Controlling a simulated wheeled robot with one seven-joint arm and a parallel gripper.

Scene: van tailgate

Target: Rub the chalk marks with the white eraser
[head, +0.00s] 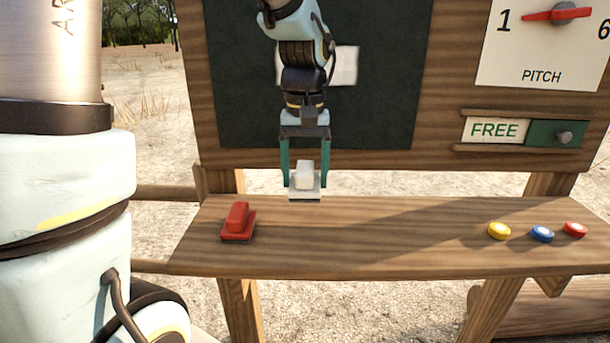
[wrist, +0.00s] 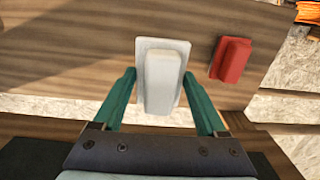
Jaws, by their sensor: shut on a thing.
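The white eraser (head: 305,178), a pale block handle on a flat base, is between the fingers of my gripper (head: 305,183), which is shut on it. The eraser also shows between the green fingers in the wrist view (wrist: 162,80). It is near the shelf's back edge; I cannot tell whether it clears the shelf. A white chalk patch (head: 346,66) is on the dark board (head: 240,90), above the eraser and partly hidden behind my arm.
A red eraser (head: 238,220) lies on the wooden shelf (head: 360,250), left of my gripper. Yellow (head: 499,231), blue (head: 542,233) and red (head: 575,229) round pieces sit at the right. A FREE sign (head: 497,130) and PITCH dial (head: 545,40) are right of the board. The shelf's middle is clear.

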